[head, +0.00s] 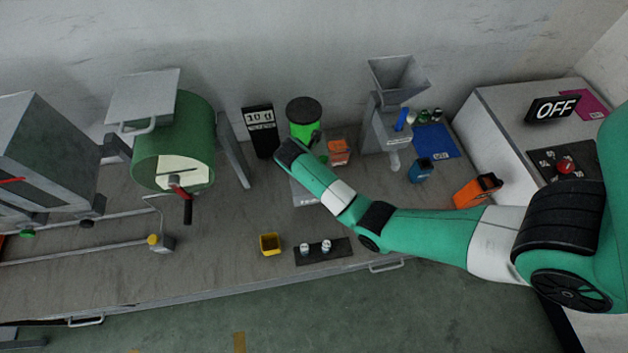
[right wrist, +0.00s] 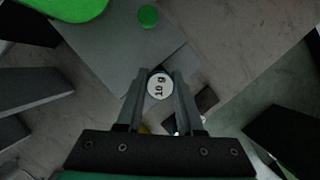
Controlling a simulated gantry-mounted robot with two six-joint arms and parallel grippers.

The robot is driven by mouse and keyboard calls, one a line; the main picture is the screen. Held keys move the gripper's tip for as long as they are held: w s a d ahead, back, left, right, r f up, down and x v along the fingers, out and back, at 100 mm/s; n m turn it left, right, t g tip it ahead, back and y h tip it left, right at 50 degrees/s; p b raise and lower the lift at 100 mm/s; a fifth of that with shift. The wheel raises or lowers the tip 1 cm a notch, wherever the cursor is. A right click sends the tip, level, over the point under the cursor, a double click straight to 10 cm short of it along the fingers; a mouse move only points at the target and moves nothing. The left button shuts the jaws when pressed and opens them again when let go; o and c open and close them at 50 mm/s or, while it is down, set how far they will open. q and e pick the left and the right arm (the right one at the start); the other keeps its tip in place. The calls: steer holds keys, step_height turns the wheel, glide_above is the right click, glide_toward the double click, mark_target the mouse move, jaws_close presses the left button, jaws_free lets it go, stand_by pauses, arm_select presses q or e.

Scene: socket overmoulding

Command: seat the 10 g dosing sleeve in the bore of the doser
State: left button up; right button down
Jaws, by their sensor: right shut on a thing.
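The 10 g dosing sleeve (right wrist: 159,88) shows in the right wrist view as a round white end marked "10 g". My right gripper (right wrist: 160,75) is shut on it, with one finger on each side. A green canister with a black lid (head: 303,118), which looks like the doser, stands near the back wall in the head view. Its green body also shows at the upper left of the right wrist view (right wrist: 65,8). My right wrist covers part of the area in front of it, and I cannot see the bore. My left gripper is not in view.
A black rack (head: 340,254) with two pale sleeves and a yellow cup (head: 270,244) stand near the front edge. A black display (head: 260,130) is left of the canister. An orange box (head: 339,152) and a grey hopper machine (head: 384,125) are to its right.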

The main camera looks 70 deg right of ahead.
steer(key=shift+f+b, duration=0.3)
steer(key=shift+f, duration=1.45)
steer(key=shift+f, duration=0.1)
steer(key=shift+f, duration=0.1)
steer(key=c, duration=0.5)
jaws_free()
steer(key=shift+c, duration=0.2)
